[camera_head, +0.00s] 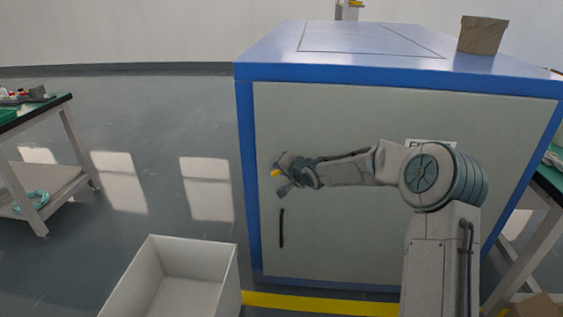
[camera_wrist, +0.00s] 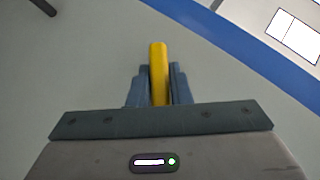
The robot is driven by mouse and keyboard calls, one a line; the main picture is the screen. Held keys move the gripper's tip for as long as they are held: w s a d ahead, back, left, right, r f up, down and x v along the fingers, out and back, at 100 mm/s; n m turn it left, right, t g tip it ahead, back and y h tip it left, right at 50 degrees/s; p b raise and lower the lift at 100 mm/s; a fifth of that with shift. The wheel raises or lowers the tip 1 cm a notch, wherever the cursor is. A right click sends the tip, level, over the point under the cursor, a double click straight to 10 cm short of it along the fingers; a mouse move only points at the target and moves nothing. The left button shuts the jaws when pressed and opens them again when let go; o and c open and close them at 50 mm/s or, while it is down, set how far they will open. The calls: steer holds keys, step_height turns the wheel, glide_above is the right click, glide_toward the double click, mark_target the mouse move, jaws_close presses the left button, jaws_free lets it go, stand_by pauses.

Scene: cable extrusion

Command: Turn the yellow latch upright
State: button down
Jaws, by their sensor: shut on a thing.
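The yellow latch (camera_wrist: 159,72) is on the pale door of the blue-framed cabinet (camera_head: 243,170). In the wrist view it lies between the two fingers of my gripper (camera_wrist: 159,88), which is shut on it. The latch's free end sticks out past the fingertips. It sits at a slant to the cabinet's blue side edge, not in line with it.
A black door handle (camera_head: 282,228) is below the latch. A white open bin (camera_head: 190,268) stands on the floor at the lower left. A cardboard box (camera_head: 482,36) sits on the cabinet top.

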steer(key=n+h+b, duration=0.2)
steer(key=h+b, duration=0.1)
steer(key=shift+a+f+g, duration=0.15)
steer(key=shift+a+g, duration=0.05)
steer(key=shift+g, duration=0.2)
steer(key=n+h+b, duration=0.1)
steer(key=h+b, duration=0.1)
steer(key=h, duration=0.1)
steer(key=shift+d+n, duration=0.1)
steer(key=shift+n, duration=0.2)
steer(key=shift+d+n+h+b, duration=0.1)
steer(key=shift+n+h+b, duration=0.3)
steer(key=shift+h+b, duration=0.35)
steer(key=c, duration=1.4)
jaws_free()
steer(key=shift+o, duration=0.2)
